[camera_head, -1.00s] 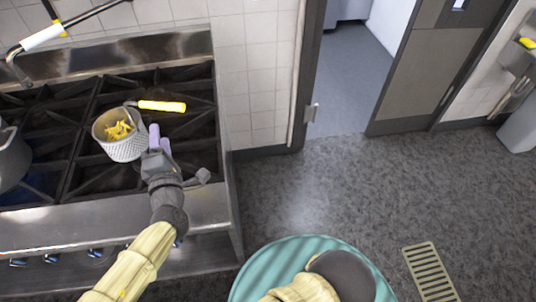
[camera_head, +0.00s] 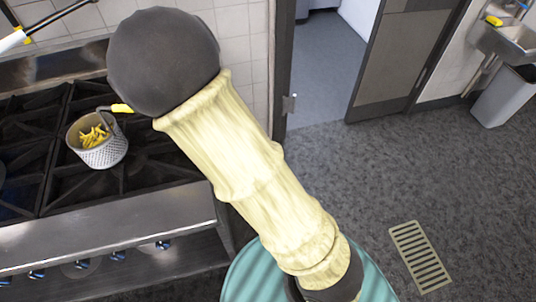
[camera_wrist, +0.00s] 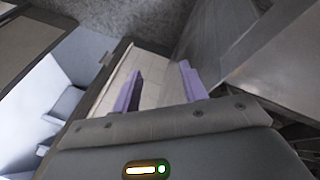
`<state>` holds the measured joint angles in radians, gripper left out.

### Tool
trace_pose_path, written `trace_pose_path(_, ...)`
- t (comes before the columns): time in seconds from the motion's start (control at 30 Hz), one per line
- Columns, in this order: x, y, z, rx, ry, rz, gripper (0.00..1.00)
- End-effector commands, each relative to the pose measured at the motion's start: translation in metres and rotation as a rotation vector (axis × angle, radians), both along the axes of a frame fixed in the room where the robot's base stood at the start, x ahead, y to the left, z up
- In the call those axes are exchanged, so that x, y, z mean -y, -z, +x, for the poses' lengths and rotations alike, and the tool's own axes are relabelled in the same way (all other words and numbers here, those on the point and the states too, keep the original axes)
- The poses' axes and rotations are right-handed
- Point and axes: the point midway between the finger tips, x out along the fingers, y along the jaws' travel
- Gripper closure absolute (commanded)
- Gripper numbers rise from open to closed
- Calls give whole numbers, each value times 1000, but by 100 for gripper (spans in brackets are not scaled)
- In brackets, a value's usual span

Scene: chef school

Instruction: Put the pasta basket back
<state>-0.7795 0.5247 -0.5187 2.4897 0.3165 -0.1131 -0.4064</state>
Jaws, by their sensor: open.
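The pasta basket (camera_head: 98,148) is a perforated metal basket with yellow pasta (camera_head: 94,136) in it. It stands upright on the black stove grates at the left of the head view. Its yellow handle (camera_head: 122,108) points right and is mostly hidden behind my raised arm. My gripper (camera_wrist: 160,85) shows in the wrist view with its two purple fingers apart and nothing between them. The basket is not in the wrist view. In the head view my gripper is hidden behind my arm.
The stove (camera_head: 110,220) has a steel front with blue-marked knobs. A white-and-black faucet arm (camera_head: 40,28) hangs over its back left. An open doorway (camera_head: 335,70) lies beyond, and the floor to the right (camera_head: 350,180) is clear around a drain grate (camera_head: 420,257). A grey bin (camera_head: 505,97) stands far right.

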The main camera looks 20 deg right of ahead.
Motion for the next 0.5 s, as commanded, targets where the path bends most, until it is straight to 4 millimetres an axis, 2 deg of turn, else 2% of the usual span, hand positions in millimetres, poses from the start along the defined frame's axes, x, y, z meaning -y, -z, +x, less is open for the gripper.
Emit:
trace_pose_path(0.2, 18, -30, -20, -70, 153, 172, 57)
trace_pose_path(0.5, 49, -83, -51, -100, 321, 295, 57)
